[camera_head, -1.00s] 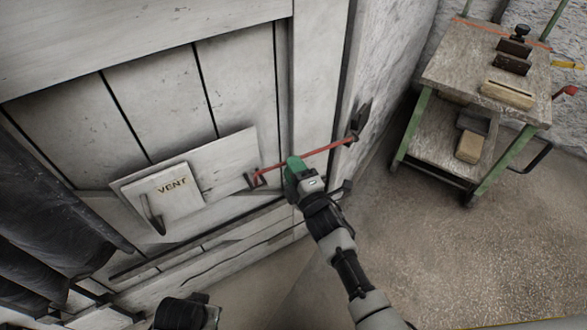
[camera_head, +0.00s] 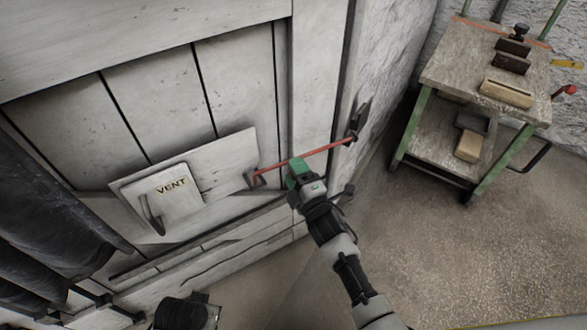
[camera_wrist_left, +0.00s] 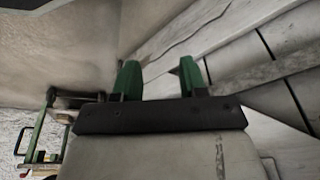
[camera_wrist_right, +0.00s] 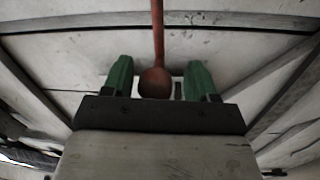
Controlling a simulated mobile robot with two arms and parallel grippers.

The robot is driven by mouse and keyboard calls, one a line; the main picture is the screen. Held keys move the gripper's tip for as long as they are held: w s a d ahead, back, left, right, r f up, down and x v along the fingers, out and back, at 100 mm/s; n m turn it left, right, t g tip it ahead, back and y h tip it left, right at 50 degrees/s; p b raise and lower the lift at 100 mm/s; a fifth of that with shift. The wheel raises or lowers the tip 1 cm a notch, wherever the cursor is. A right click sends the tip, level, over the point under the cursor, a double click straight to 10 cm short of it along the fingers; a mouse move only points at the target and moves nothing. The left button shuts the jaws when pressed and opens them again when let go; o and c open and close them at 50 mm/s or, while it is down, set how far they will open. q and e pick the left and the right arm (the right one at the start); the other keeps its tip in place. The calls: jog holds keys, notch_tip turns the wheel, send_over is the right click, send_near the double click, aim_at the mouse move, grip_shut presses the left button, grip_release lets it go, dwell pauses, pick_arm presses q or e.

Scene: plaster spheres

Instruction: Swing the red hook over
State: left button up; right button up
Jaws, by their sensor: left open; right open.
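The red hook (camera_head: 320,151) is a thin red bar. In the head view it spans from a small dark bracket (camera_head: 257,178) on the pale plank door to a dark fitting (camera_head: 354,130) on the frame at the right. My right gripper (camera_head: 295,166) is open just below the bar's middle. In the right wrist view the red bar comes down from the top to a rounded red end (camera_wrist_right: 155,84) between my open fingers; I cannot tell whether they touch it. My left gripper (camera_wrist_left: 160,76) is open and empty in the left wrist view.
A VENT plate (camera_head: 172,188) with a dark handle sits on the door's cross board. A wooden cart (camera_head: 470,62) with green legs, carrying planes and wood blocks, stands at the right. Dark cloth (camera_head: 45,235) hangs at the left. The floor (camera_head: 450,265) in front is clear.

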pick_arm(q)
jog(key=f, duration=0.2)
jog(key=s+f+p, duration=0.1)
jog(key=f, duration=0.1)
jog(key=shift+s+a+f, duration=0.1)
jog(key=shift+f, duration=0.2)
pick_arm(e)
jog(key=r+v, duration=0.1)
jog(key=v, duration=0.8)
jog(key=shift+s+f, duration=0.35)
jog(key=shift+f, duration=0.1)
jog(key=shift+d, duration=0.15)
